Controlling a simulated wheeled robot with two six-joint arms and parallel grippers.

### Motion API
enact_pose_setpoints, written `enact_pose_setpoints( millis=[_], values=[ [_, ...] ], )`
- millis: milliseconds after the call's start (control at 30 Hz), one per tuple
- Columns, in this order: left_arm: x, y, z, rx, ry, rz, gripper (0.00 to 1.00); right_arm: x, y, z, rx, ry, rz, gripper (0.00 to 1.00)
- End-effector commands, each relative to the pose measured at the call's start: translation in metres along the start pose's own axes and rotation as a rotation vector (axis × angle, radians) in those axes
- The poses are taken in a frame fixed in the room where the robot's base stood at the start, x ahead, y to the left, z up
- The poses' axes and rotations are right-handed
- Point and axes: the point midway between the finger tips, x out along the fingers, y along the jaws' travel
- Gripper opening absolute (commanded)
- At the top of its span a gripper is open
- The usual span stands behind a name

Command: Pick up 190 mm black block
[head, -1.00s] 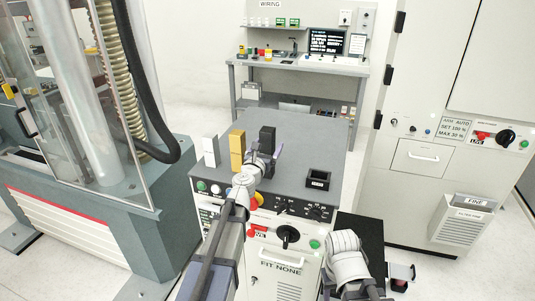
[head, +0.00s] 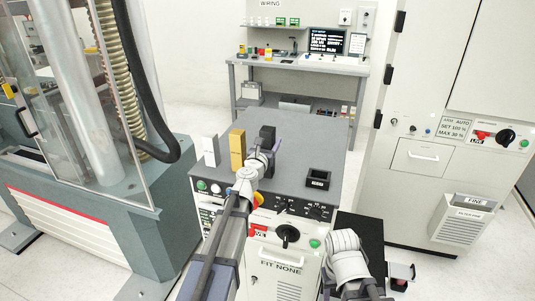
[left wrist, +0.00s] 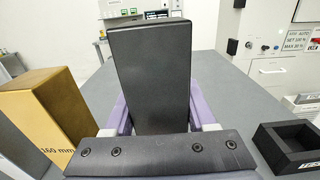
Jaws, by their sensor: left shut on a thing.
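In the left wrist view the black block (left wrist: 151,75) fills the middle, between the purple fingers. My left gripper (head: 268,148) reaches it from the front and is shut on it. The block's lower part is hidden by the gripper, so I cannot tell whether it touches the bench. My right gripper (head: 400,275) shows only in part at the lower right, away from the blocks; its jaws are unclear.
A tan block marked 160 mm (head: 237,149) and a white block (head: 210,151) stand close on the left. A small black open tray (head: 318,179) sits at the right of the bench top (head: 310,140). A glass-fronted test machine stands at left, a tall cabinet (head: 430,100) at right.

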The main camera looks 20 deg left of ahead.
Motion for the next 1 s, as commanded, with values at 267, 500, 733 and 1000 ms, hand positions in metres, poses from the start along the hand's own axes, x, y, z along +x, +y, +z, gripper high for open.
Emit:
enact_pose_setpoints(
  millis=[267,500,733,1000],
  values=[
    [-0.0001,0.0,0.0,0.0,0.0,0.0,0.0,0.0,0.0,0.0,0.0,0.0,0.0,0.5],
    [0.0,0.0,0.0,0.0,0.0,0.0,0.0,0.0,0.0,0.0,0.0,0.0,0.0,0.5],
    [0.0,0.0,0.0003,0.0,0.0,0.0,0.0,-0.0002,0.0,0.0,0.0,0.0,0.0,0.5],
    [0.0,0.0,0.0062,0.0,0.0,0.0,0.0,-0.0062,0.0006,0.0004,0.0,0.0,0.0,0.5]
  ],
)
